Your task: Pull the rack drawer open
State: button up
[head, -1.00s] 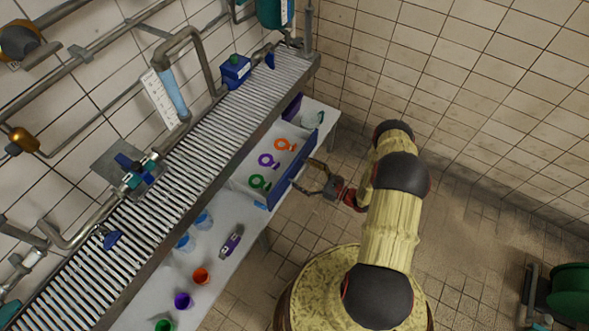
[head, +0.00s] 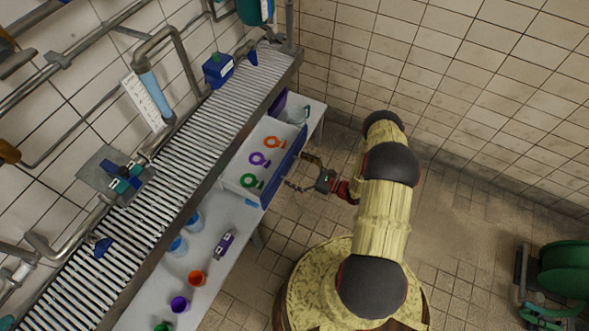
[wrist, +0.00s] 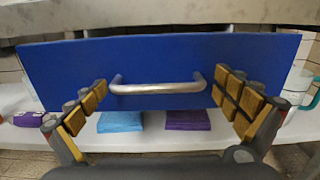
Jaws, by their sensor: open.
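The rack drawer (head: 236,187) is a white box with a blue front (head: 285,168). It stands out from under the roller conveyor, with its inside visible from above. In it lie an orange, a purple and a green ring-shaped piece. The blue front fills much of the wrist view (wrist: 60,70), with a silver bar handle (wrist: 158,87) across its middle. My gripper (head: 301,172) is just outside the front. In the wrist view my gripper (wrist: 165,100) has its fingers spread wide, one beyond each end of the handle, and not closed on it. Fingertip contact with the front is unclear.
The roller conveyor (head: 150,165) runs above the white shelf (head: 225,265). Beside the drawer on the shelf stand clear blue cups, a purple labelled item (head: 223,244) and coloured cups. A green reel (head: 566,268) is at right.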

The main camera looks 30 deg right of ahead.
jog(key=v, duration=1.2)
jog(key=shift+a, duration=0.1)
dwell(0.4)
